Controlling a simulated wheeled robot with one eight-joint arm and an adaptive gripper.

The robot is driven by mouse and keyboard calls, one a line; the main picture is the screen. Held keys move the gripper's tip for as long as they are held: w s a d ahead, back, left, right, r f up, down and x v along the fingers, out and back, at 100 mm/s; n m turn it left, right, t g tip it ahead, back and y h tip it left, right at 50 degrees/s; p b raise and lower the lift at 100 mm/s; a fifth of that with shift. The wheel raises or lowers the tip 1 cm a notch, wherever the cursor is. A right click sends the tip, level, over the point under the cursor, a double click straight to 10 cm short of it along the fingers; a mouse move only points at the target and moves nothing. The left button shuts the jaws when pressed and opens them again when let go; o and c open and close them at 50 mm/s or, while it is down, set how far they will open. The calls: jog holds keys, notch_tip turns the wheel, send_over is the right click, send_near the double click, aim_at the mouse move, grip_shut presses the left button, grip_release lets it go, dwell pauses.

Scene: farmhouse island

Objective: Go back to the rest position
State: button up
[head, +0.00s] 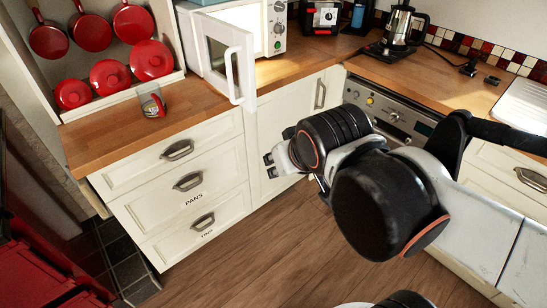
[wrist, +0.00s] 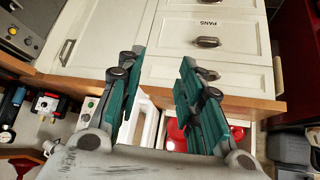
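My gripper (head: 272,164) is at the end of my arm, in the middle of the head view, in the air in front of the white cabinets. In the wrist view the two teal fingers of my gripper (wrist: 160,64) stand well apart with nothing between them. It is open and empty. In the head view its fingers are small and partly hidden by the wrist.
White drawers (head: 187,182) below are shut. Wooden floor (head: 275,262) is clear at front.

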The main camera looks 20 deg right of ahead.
jog(key=s, duration=0.1)
jog(key=s+a, duration=0.1)
jog(key=s+f, duration=0.1)
jog(key=shift+a+n+g+y, duration=0.15)
jog(key=shift+n+g+y, duration=0.15)
jog(key=shift+g+y, duration=0.1)
dwell(0.9)
